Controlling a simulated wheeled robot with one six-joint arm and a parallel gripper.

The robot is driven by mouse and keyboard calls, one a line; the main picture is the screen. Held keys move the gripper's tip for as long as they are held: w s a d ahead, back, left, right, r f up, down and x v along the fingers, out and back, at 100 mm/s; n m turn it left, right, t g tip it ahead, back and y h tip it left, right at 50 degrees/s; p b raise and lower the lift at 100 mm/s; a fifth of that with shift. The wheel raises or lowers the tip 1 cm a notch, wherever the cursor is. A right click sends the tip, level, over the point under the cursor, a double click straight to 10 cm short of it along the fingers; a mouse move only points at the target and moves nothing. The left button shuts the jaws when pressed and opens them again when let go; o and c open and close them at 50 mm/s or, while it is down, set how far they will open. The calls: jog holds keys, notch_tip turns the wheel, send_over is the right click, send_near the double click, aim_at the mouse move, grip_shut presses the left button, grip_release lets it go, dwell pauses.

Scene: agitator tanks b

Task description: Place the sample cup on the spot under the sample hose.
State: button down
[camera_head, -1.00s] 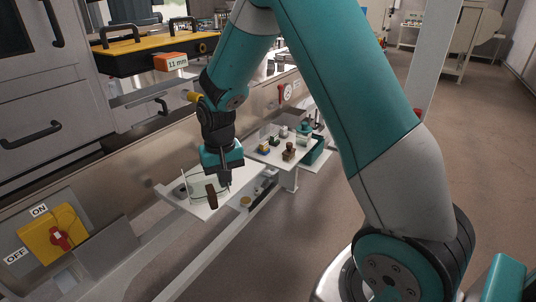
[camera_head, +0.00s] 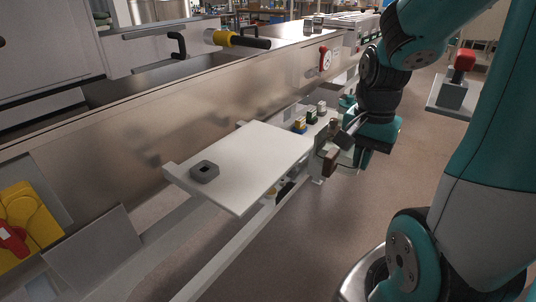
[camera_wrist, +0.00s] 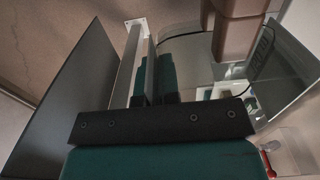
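My gripper (camera_head: 342,155) is off the right end of a white shelf (camera_head: 250,160). A brown piece (camera_head: 330,162) shows at its fingers; it is also at the top of the wrist view (camera_wrist: 240,30), beside a faint curved, clear-looking edge. I cannot tell whether this is the sample cup, or how firmly the fingers hold it. A small grey square piece (camera_head: 205,172) with a dark centre lies on the shelf's left part. No sample hose can be clearly made out.
A black bar with a yellow collar (camera_head: 240,40) sticks out above the metal side wall. Several small bottles (camera_head: 311,116) stand behind the shelf's right end. A yellow switch box (camera_head: 28,222) is at the left. Most of the white shelf is bare.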

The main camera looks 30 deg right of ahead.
jog(key=w+r+p, duration=0.1)
jog(key=p, duration=0.2)
jog(key=w+p, duration=0.1)
jog(key=p, duration=0.3)
jog(key=shift+a+r, duration=0.1)
jog(key=shift+a, duration=0.05)
jog(key=p, duration=0.3)
jog(key=shift+w+a, duration=0.2)
jog(key=shift+a, duration=0.1)
jog(key=p, duration=0.3)
send_over(286, 156)
jog(key=shift+s+d+f, duration=0.15)
jog(key=shift+s+f, duration=0.25)
jog(key=shift+f, duration=0.1)
jog(key=f, duration=0.1)
jog(key=w+f, duration=0.1)
jog(key=f, duration=0.1)
jog(key=shift+f+p, duration=0.2)
jog(key=shift+p, duration=0.1)
jog(key=shift+f, duration=0.1)
jog(key=shift+f, duration=0.1)
